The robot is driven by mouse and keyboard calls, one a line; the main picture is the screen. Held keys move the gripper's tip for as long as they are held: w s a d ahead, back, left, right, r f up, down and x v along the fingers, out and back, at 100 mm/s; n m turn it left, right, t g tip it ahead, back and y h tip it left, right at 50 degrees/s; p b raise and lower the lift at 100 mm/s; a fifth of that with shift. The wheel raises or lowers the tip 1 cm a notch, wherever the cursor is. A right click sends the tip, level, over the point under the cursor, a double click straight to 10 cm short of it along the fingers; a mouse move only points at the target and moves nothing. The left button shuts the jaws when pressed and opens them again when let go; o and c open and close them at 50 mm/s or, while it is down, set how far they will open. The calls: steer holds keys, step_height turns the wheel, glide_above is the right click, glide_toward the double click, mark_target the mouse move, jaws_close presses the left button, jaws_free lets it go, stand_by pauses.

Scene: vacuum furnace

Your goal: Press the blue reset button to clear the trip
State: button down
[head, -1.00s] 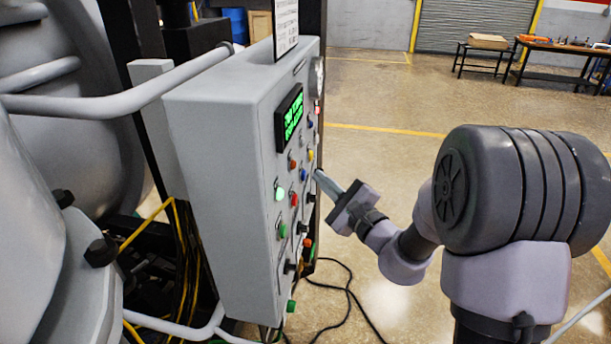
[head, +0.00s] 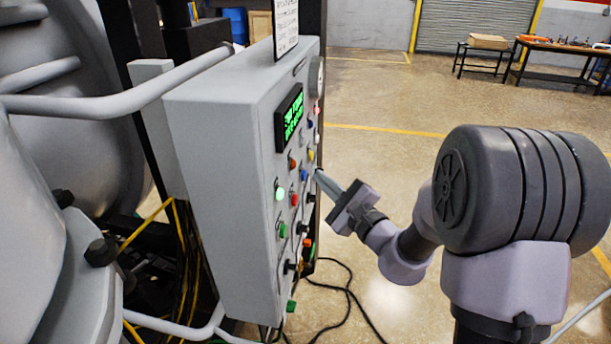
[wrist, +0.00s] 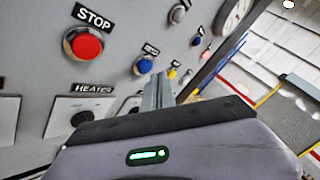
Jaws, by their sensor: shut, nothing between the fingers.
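The grey control panel (head: 250,190) stands left of my gripper in the head view, its buttoned face turned toward the arm. A blue button (head: 304,175) is in the middle rows. In the wrist view a blue button (wrist: 144,66) sits under a small label, too blurred to read surely, just left of the fingertips. My gripper (head: 320,176) is shut and empty, its narrow tips close to the panel face. In the wrist view the gripper (wrist: 158,80) points toward the panel, right of the blue button. I cannot tell whether the tips touch the panel.
A red STOP button (wrist: 87,45) and a HEATER knob (wrist: 80,117) lie left of the fingers. A yellow button (wrist: 173,73) is right beside the tips. A green display (head: 290,118) is higher up. A grey rail (head: 130,100) runs left of the panel.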

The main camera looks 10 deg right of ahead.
steer(key=shift+a, duration=0.1)
stand_by(0.4)
steer(key=shift+w+a, duration=0.15)
steer(key=shift+a, duration=0.2)
steer(key=shift+w+a, duration=0.1)
steer(key=shift+a, duration=0.25)
stand_by(0.5)
steer(key=shift+d, duration=0.1)
steer(key=shift+s+d+b, duration=0.25)
steer(key=shift+d+b, duration=0.25)
steer(key=shift+d, duration=0.15)
steer(key=d, duration=0.1)
steer(key=s+d+b, duration=0.1)
steer(key=d, duration=0.2)
steer(key=shift+s+d, duration=0.25)
steer(key=shift+d, duration=0.15)
stand_by(0.5)
